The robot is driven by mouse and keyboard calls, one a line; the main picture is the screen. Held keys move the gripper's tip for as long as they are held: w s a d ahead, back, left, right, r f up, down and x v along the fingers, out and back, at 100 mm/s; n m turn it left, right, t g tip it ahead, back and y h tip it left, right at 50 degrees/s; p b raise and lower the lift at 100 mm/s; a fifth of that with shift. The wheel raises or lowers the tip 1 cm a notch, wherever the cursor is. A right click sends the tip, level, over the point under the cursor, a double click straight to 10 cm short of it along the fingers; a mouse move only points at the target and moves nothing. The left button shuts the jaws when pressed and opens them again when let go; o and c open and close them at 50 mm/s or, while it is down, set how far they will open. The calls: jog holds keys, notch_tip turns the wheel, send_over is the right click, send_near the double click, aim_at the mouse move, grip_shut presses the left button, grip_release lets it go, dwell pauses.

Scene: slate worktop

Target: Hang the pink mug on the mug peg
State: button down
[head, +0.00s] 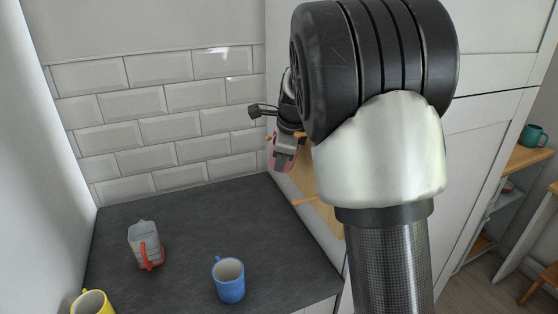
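The pink mug (281,163) is up in the air beside the wooden peg board (325,196), mostly hidden behind my gripper (285,149). My gripper points down at the mug and appears shut on it; the fingertips are small and partly covered. The board is on the white cabinet side, largely hidden by my arm. One wooden peg (305,201) sticks out to the left, below and right of the mug. Another peg tip seems to show near the mug's upper left. I cannot tell whether the mug touches a peg.
On the slate worktop (190,245) stand a blue mug (231,285), a grey pitcher with a red handle (145,246) and a yellow mug (90,304). A tiled wall closes the back. A teal mug (532,136) stands on a far shelf.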

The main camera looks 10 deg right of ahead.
dwell(0.4)
jog(key=c, duration=1.9)
grip_release()
jog(key=shift+c, duration=0.2)
notch_tip(320, 180, up, 6)
jog(key=a+p, duration=0.3)
jog(key=p, duration=0.3)
jog(key=shift+s, duration=0.3)
